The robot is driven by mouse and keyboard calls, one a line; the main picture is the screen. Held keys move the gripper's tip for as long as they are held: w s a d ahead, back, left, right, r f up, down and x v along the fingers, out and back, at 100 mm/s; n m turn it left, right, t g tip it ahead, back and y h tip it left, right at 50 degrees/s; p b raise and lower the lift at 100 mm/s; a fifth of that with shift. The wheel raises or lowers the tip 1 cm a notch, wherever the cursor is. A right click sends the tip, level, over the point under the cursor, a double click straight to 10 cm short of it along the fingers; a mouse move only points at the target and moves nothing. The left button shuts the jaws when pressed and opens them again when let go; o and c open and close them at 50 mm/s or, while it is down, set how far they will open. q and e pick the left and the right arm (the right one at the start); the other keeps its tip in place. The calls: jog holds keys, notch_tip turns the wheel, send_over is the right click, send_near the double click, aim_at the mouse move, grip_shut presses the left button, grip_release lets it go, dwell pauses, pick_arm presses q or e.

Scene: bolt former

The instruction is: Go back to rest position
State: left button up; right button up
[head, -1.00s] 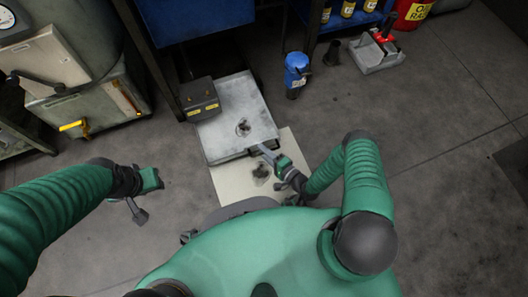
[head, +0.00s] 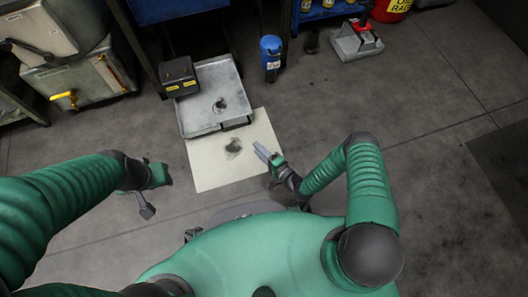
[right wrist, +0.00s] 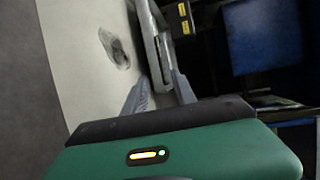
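My right gripper (head: 266,156) is over the right edge of a pale mat, apart from the grey metal tray (head: 233,75). In the right wrist view its two fingers (right wrist: 160,78) stand apart with nothing held between them. My left gripper (head: 146,192) hangs above bare floor left of the mat, touching nothing. Its fingers are too small and angled to judge.
The cream mat (head: 207,172) has a dark stain. A black box (head: 178,78) sits at the tray's left corner. A blue canister (head: 271,56) and a grey-and-red device (head: 356,42) stand behind. Machinery (head: 80,75) is at left. Floor at right is clear.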

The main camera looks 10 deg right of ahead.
pick_arm(q)
jog(key=shift+s+d, duration=0.25)
jog(key=shift+s, duration=0.05)
pick_arm(e)
jog(key=shift+s+d, duration=0.15)
jog(key=shift+s, duration=0.15)
pick_arm(q)
jog(key=shift+a+f, duration=0.1)
jog(key=shift+a, duration=0.05)
